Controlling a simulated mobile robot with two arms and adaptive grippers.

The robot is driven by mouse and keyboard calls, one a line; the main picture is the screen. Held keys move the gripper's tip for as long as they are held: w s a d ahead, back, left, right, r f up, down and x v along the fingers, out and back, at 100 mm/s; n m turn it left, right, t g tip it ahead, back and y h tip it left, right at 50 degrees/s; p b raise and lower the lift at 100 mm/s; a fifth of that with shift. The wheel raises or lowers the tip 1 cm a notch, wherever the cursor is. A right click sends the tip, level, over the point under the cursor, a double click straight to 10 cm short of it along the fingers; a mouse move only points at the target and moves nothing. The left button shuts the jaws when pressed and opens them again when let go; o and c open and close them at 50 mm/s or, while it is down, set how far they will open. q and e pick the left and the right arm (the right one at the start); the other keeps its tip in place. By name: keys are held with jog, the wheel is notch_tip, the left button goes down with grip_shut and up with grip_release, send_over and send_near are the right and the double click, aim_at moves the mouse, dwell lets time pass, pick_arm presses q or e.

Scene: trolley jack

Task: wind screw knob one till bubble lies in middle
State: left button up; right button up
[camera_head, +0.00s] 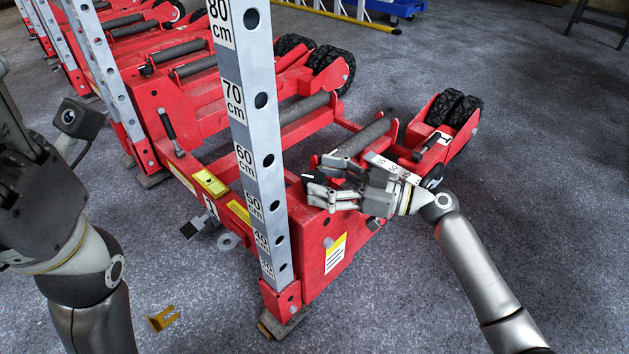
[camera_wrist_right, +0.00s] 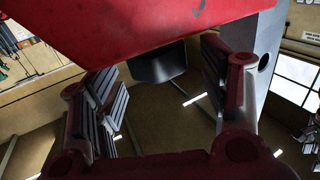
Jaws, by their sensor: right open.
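The red trolley jack (camera_head: 320,245) stands in front of me with a tall grey measuring column. A yellow level (camera_head: 210,183) lies on its frame left of the column; its bubble is too small to make out. A grey knob-like part (camera_head: 200,222) sits low beside a white number label; I cannot tell whether it is screw knob one. My right gripper (camera_head: 318,182) is open at the jack's right side, by the column. In the right wrist view, a dark piece (camera_wrist_right: 158,66) shows between its ribbed fingers, below a red plate. My left gripper (camera_head: 35,200) is at the left edge, its fingers unclear.
More red jacks (camera_head: 120,28) stand in a row behind. A black-wheeled end (camera_head: 455,108) is at the right. A small yellow bracket (camera_head: 162,318) lies on the grey floor at front left. A blue trolley (camera_head: 400,8) is at the back. The floor at right is clear.

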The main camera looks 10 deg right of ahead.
jog(key=shift+x, duration=1.2)
